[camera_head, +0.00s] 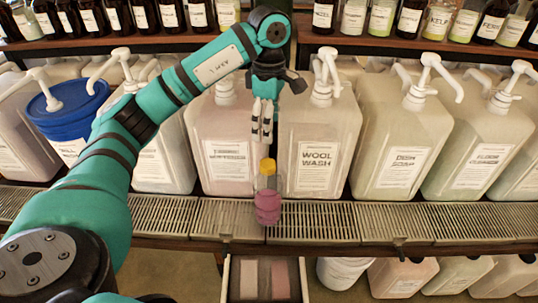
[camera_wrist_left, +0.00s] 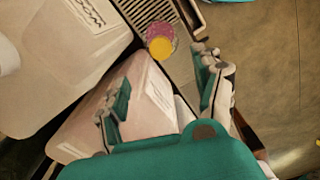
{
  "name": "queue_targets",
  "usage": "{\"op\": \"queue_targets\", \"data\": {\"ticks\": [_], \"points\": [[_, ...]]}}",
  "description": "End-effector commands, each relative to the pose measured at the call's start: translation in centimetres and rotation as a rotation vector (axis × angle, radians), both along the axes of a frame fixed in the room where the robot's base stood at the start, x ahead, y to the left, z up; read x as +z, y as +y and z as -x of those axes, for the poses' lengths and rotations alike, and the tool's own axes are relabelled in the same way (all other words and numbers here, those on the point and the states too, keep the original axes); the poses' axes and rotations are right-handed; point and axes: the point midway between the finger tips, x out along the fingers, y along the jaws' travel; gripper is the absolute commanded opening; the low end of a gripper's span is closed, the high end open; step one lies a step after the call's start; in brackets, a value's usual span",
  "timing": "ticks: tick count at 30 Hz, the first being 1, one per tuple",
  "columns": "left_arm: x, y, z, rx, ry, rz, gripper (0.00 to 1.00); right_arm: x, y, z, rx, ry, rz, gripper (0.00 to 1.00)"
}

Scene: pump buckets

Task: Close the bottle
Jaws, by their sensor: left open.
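A small clear bottle (camera_head: 267,206) with pink contents stands on the slatted ledge, in front of the wool wash container. A yellow cap (camera_head: 267,166) sits at its top; I cannot tell how tightly it is seated. In the left wrist view the yellow cap (camera_wrist_left: 160,47) shows in front of the pink bottle (camera_wrist_left: 161,30), seen from above and beyond my fingertips. My left gripper (camera_head: 262,135) points down just above the cap, apart from it. In the left wrist view its two fingers (camera_wrist_left: 163,92) are spread with nothing between them. My right gripper is not in view.
Large pump containers, including the wool wash one (camera_head: 318,155), stand close behind the bottle. A blue bucket (camera_head: 65,118) is at the left. The slatted metal ledge (camera_head: 315,220) is otherwise clear. Below it an open drawer (camera_head: 235,280) holds two coloured blocks. Small bottles line the upper shelf.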

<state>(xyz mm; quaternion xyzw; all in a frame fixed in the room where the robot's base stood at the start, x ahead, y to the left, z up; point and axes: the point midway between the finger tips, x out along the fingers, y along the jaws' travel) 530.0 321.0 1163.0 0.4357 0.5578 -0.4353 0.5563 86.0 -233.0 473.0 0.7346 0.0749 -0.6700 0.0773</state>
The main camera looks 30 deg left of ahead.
Motion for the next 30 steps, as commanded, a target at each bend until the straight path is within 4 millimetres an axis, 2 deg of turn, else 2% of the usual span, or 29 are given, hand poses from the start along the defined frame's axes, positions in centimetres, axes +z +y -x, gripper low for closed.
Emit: {"op": "queue_targets", "data": {"ticks": [1,16,22,30], "points": [[-1.4,-0.1,0.1,-0.001,0.006,0.002,0.68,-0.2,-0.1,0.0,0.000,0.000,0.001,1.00],[-10.1,0.0,0.1,0.000,0.003,0.002,0.68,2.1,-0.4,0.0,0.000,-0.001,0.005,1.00],[-11.9,0.0,0.0,0.000,0.000,0.001,0.68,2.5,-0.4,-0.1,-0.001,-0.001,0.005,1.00],[-12.2,0.0,0.0,0.000,-0.001,0.002,0.68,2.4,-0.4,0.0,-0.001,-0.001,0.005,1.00]]}}
